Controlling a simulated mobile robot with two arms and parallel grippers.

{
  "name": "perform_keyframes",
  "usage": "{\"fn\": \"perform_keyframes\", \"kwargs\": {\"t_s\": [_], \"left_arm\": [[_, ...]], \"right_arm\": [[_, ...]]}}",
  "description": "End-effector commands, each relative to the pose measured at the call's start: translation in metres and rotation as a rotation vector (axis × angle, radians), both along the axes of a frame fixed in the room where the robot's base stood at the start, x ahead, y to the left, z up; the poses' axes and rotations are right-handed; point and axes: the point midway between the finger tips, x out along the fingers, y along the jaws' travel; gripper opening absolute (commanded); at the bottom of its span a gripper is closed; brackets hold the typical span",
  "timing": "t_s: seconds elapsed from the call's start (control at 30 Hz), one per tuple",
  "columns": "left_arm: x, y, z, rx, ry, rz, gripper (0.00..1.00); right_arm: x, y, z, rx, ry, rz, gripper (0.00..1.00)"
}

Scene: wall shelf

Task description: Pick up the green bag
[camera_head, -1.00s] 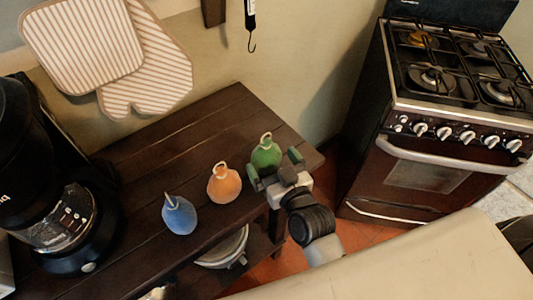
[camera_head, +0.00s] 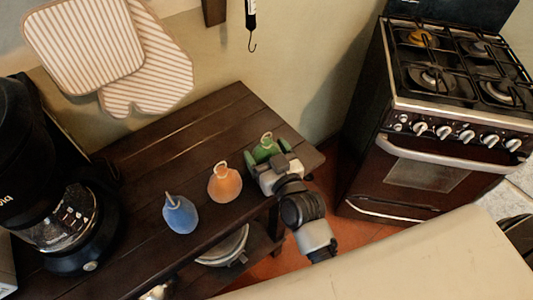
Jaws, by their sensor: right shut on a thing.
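The green bag (camera_head: 266,141) stands at the right end of the dark wooden shelf, with its loop upright on top. My right gripper (camera_head: 266,155) is at the bag, shut on its body. The gripper hides the bag's lower part, so I cannot tell whether its base touches the shelf. My left gripper is not in view.
An orange bag (camera_head: 224,184) stands just left of the green one, and a blue bag (camera_head: 180,215) farther left. A black coffee maker (camera_head: 70,225) fills the left end of the shelf (camera_head: 160,160). A stove (camera_head: 440,150) stands at the right.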

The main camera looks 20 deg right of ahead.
Motion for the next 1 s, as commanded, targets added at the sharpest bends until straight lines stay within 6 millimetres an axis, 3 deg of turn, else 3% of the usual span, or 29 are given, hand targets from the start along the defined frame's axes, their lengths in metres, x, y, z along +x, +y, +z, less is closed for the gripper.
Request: {"fn": "perform_keyframes", "kwargs": {"t_s": [0.27,0.63,1.0], "left_arm": [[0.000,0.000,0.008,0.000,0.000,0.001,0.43],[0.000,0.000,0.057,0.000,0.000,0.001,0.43],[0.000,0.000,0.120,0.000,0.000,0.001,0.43]], "right_arm": [[0.000,0.000,0.008,-0.001,-0.003,0.000,0.42],[0.001,0.000,0.051,-0.001,-0.003,0.000,0.42],[-0.072,-0.033,0.096,-0.003,0.001,0.001,0.42]]}}
